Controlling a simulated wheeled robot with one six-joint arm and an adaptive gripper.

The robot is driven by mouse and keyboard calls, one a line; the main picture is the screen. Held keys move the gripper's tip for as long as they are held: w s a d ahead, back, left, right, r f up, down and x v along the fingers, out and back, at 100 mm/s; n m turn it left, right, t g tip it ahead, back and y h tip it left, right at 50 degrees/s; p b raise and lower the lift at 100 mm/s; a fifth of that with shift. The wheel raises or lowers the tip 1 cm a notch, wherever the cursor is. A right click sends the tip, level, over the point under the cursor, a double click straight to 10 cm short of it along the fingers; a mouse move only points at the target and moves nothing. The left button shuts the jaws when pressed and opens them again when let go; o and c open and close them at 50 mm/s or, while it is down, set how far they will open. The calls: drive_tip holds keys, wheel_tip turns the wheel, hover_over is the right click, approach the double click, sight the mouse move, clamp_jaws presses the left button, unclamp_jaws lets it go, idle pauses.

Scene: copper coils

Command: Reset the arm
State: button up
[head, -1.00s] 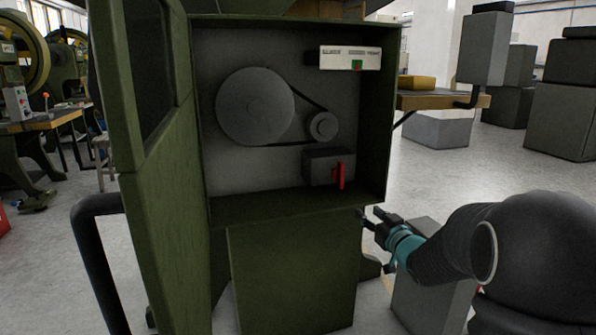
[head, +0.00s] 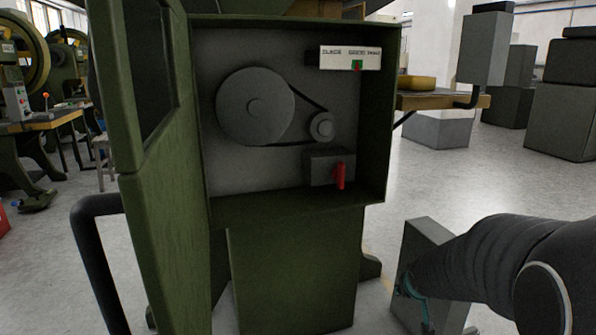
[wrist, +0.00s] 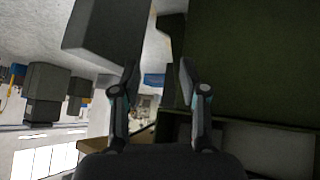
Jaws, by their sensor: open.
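My gripper (wrist: 158,85) is open and empty in the wrist view, its two fingers apart with nothing between them. In the head view my arm comes in from the right, and the gripper itself is mostly hidden behind the arm at the lower right. The arm stands to the right of the open green cabinet (head: 290,260), clear of its opening. A red switch handle (head: 340,175) on a grey box is at the lower right inside the cabinet.
The cabinet's green door (head: 160,210) stands open on the left. Inside are a large pulley (head: 255,106), a belt and a white panel (head: 350,58). A grey block (head: 430,240) stands on the floor behind my arm. Floor is free further right.

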drive_tip(key=s+a+r, duration=0.3)
drive_tip(key=s, duration=0.6)
drive_tip(key=s+a+r+g+y, duration=0.1)
drive_tip(key=s+a+r, duration=0.2)
drive_tip(key=s, duration=0.6)
drive_tip(key=s+a+r+g+y, duration=0.1)
drive_tip(key=s+a+r, duration=0.2)
drive_tip(key=s, duration=0.6)
drive_tip(key=shift+s+a, duration=0.35)
drive_tip(key=shift+a, duration=0.85)
drive_tip(key=shift+d, duration=0.15)
